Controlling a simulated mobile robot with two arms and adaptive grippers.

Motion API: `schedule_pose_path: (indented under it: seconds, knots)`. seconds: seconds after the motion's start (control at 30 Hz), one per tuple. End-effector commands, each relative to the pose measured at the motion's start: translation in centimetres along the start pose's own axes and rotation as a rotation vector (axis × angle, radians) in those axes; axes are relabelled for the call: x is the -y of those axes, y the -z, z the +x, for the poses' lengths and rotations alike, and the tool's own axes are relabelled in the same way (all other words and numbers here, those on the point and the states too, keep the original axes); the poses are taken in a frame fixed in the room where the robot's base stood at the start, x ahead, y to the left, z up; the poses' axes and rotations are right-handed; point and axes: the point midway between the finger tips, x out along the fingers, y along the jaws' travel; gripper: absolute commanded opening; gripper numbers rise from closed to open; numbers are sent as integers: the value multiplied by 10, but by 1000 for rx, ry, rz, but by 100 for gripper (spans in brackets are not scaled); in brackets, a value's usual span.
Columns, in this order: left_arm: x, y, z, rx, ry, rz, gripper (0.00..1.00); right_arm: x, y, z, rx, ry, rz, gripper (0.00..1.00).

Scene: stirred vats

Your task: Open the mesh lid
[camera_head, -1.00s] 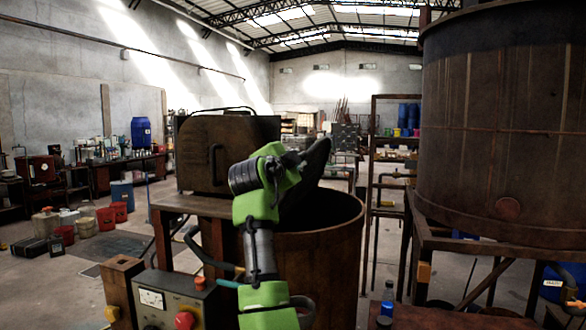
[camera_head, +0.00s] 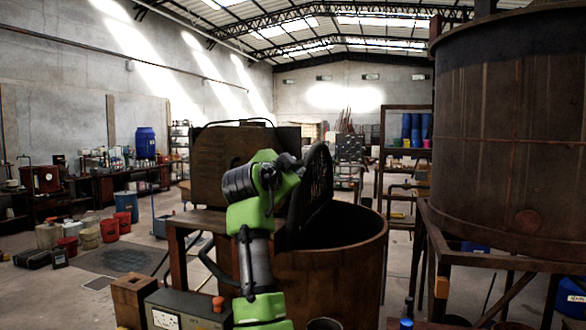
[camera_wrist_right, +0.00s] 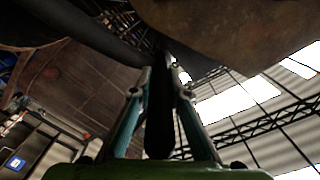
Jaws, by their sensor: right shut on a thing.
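The dark mesh lid (camera_head: 320,185) stands steeply raised over the left side of the rusty round vat (camera_head: 335,275), whose mouth is open to the right of it. My right gripper (camera_head: 298,166) is at the lid's upper left edge, partly hidden by my green wrist. In the right wrist view my right gripper (camera_wrist_right: 160,85) has its two fingers closed on a dark narrow bar, which looks like part of the lid. My left gripper is in neither view.
A rusty box-shaped housing (camera_head: 220,165) stands close left of the lid on a bench. A control box (camera_head: 185,308) with a red knob is at front left. A large tank (camera_head: 500,150) on a frame stands at right, with a shelf rack (camera_head: 405,150) behind.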

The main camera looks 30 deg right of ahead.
Motion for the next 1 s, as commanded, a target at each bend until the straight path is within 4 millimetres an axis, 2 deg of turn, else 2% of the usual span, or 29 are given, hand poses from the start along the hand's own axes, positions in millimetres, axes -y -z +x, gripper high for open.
schedule_pose_path:
  seconds: [0.03, 0.17, 0.2, 0.23, 0.27, 0.67, 0.83, 1.0]
  knots:
    - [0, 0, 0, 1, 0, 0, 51, 4, 6, 0, -10, 11, 7, 0]
    - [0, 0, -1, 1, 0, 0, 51, 4, 6, 0, -10, 11, 7, 0]
    - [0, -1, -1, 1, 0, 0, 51, 4, 6, 0, -10, 11, 7, 24]
    - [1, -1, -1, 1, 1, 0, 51, 4, 6, 0, -10, 11, 6, 32]
    - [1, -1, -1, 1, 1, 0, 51, 4, 6, 0, -9, 10, 6, 33]
    - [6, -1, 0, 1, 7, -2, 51, 2, 1, -5, -2, 6, 2, 33]
    - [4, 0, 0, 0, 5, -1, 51, 2, -1, -30, 0, 7, 3, 33]
    - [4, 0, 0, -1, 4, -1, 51, 2, -1, -68, 2, 8, 3, 33]
